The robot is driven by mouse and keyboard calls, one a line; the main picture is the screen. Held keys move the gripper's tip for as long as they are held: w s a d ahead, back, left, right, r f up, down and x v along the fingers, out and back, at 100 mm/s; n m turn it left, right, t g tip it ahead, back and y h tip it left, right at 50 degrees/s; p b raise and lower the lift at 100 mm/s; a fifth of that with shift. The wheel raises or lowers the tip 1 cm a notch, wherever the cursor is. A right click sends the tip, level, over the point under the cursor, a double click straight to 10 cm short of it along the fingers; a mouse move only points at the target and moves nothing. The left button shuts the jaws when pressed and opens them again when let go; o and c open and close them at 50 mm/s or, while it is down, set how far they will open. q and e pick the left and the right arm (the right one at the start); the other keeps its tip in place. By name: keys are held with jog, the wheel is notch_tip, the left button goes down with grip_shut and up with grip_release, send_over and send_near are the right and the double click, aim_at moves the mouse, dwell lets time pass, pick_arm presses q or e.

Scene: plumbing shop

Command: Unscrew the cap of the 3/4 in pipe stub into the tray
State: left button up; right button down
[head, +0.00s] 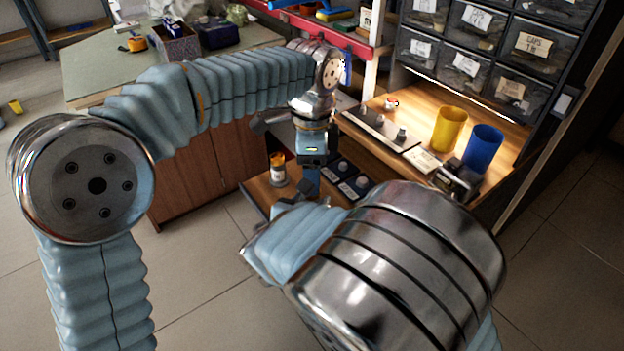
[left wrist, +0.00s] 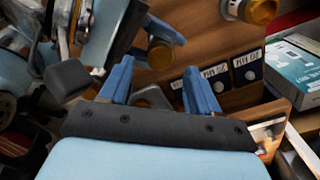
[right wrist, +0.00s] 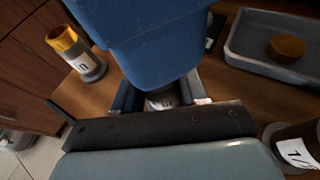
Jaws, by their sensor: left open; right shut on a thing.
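My right gripper (right wrist: 160,100) is shut on a labelled pipe stub (right wrist: 161,99), whose label is partly hidden. The blue left hand covers its upper part in the right wrist view, so I cannot tell whether a cap is on it. A brass cap (left wrist: 160,54) shows just beyond the left fingers. The grey tray (right wrist: 238,55) holds a brass cap (right wrist: 285,48). My right arm hides the right fingertips in the head view.
A yellow-capped stub (right wrist: 83,62) stands left of my right gripper; another labelled stub (right wrist: 298,150) is at lower right. Dark labelled holders (head: 345,178) lie beside the left fingers. Yellow (head: 447,130) and blue (head: 482,148) cups stand on the bench at right.

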pick_arm(q)
jog(key=shift+r, duration=0.35)
jog(key=shift+c, duration=0.3)
jog(key=shift+r, duration=0.1)
jog(key=shift+c, duration=1.1)
jog(key=m, duration=0.1)
jog(key=r+m, duration=0.1)
jog(key=m, duration=0.3)
jog(key=shift+r, duration=0.3)
jog(key=m, duration=0.1)
jog(key=r+m, duration=0.1)
jog(key=m, duration=0.3)
jog(key=shift+r, duration=0.35)
jog(key=shift+f+m, duration=0.2)
jog(key=shift+m, duration=0.1)
notch_tip(320, 180, down, 7)
jog(key=shift+f, duration=0.2)
jog(key=c, duration=0.7)
jog(key=o, duration=1)
